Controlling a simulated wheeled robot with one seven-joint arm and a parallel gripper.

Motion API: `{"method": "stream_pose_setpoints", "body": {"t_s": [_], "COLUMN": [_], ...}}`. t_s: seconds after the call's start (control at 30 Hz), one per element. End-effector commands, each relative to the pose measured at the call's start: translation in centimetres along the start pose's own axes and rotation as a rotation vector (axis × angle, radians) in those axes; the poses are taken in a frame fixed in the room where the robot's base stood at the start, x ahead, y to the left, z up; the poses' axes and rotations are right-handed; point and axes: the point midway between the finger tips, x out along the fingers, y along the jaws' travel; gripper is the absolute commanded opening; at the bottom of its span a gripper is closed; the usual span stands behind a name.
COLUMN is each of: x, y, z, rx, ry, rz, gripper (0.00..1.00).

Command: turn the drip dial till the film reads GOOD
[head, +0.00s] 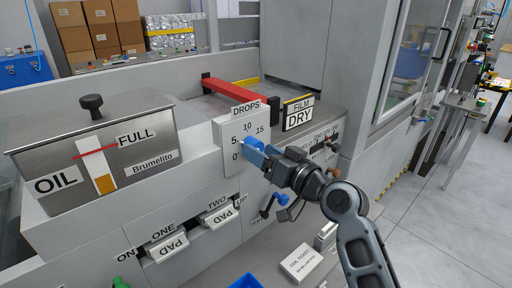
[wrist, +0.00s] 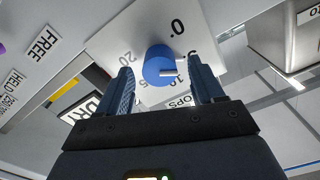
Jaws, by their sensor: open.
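The blue drip dial (head: 248,142) sits on a white plate marked DROPS (head: 245,108), with numbers around it. In the wrist view the dial (wrist: 158,62) is round, and its white pointer line points right, roughly toward the 10; the exact mark is hard to read. The FILM sign (head: 299,115) reads DRY. My gripper (head: 257,150) is at the dial. In the wrist view its open fingers (wrist: 160,75) stand on either side of the dial, with a gap showing on each side. The fingers partly cover the numbers.
A steel oil tank (head: 130,175) with a FULL mark stands left of the dial plate. Below are PAD keys ONE (head: 166,247) and TWO (head: 219,215), and a blue-knobbed lever (head: 281,198). A red bar (head: 235,94) lies behind the plate. Grey floor is free at right.

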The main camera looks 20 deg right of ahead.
Motion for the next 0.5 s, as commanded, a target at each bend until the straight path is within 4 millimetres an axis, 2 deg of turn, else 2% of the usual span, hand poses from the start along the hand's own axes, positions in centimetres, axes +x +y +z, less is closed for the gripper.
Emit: {"method": "stream_pose_setpoints", "body": {"t_s": [0.2, 0.5], "x": [2.1, 2.4], "y": [0.0, 0.0], "z": [-0.1, 0.0], "rx": [0.0, 0.0], "ry": [0.0, 0.0], "rz": [-0.001, 0.0], "gripper": [0.67, 0.67]}}
